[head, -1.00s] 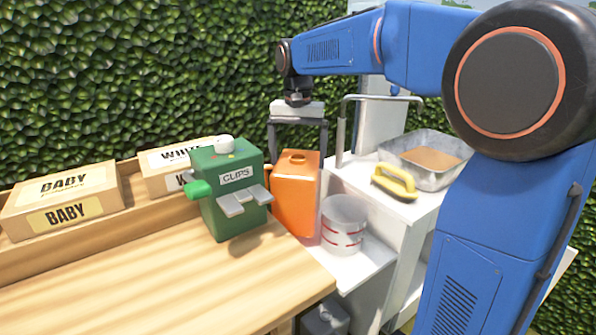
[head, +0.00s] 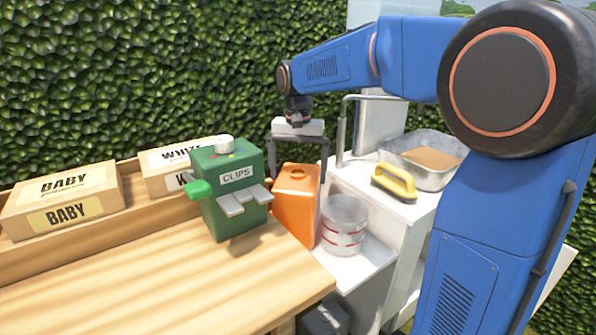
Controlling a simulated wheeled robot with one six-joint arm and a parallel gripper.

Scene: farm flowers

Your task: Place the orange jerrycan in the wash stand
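The orange jerrycan (head: 296,212) is just left of a clear bucket and behind the right end of the wooden table, leaning slightly. Its lower left side is partly hidden by the green clips box. My gripper (head: 298,165) points down over it, one finger at each side of its top, and appears shut on it. The white wash stand (head: 372,205) is to the right, with a raised top and a lower shelf (head: 358,272). The jerrycan's base is at the shelf's back left; I cannot tell whether it rests there.
The clear bucket (head: 344,226) with red marks stands on the lower shelf, very close to the jerrycan. The green clips box (head: 228,185) is close on the left. A yellow-handled brush (head: 394,182) and metal basin (head: 440,176) are on the stand's top. The table's front (head: 130,285) is clear.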

